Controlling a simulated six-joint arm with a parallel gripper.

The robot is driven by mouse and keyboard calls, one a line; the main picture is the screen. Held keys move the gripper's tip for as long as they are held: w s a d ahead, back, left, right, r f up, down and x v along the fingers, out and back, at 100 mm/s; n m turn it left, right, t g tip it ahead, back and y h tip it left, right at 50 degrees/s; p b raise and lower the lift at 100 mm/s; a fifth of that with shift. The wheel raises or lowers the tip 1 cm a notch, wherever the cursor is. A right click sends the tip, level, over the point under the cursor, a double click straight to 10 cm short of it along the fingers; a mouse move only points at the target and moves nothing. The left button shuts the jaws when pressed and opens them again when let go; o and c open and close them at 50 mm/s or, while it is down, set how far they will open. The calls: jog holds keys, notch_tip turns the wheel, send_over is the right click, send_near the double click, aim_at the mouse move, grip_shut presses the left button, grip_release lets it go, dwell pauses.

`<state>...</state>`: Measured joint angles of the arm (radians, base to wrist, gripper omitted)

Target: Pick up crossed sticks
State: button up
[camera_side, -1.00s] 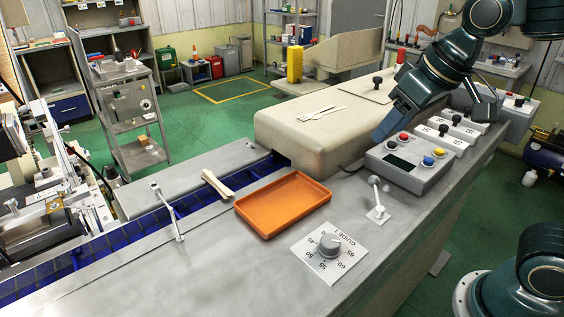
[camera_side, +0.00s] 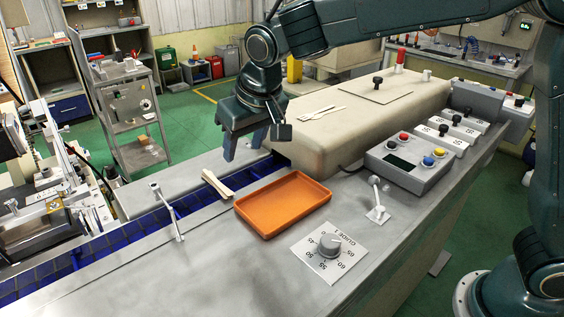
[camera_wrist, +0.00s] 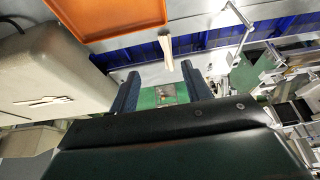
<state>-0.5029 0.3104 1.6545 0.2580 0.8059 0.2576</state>
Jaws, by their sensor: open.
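Crossed pale wooden sticks (camera_side: 217,185) lie at the blue conveyor's edge, left of the orange tray. They also show in the wrist view (camera_wrist: 166,48), between and beyond the fingertips. A second pair of thin pale sticks (camera_side: 322,113) lies on top of the beige machine cover; it shows at the left of the wrist view (camera_wrist: 43,101). My gripper (camera_side: 242,152) is open and empty, above and behind the conveyor sticks, apart from them. Its two fingers (camera_wrist: 160,80) are spread wide in the wrist view.
The empty orange tray (camera_side: 262,228) sits on the grey bench. The beige cover (camera_side: 365,125) rises right of my gripper. A metal guide lever (camera_side: 168,212) crosses the blue conveyor (camera_side: 100,258). A button box (camera_side: 408,165) and a dial plate (camera_side: 322,272) stand further right.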

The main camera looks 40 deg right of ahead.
jog(key=shift+w+a+f, duration=0.35)
jog(key=shift+a+f, duration=0.1)
jog(key=shift+a, duration=0.15)
jog(key=shift+f, duration=0.1)
send_near(228, 193)
jog(key=shift+x, duration=1.45)
jog(key=shift+x, duration=2.55)
grip_shut()
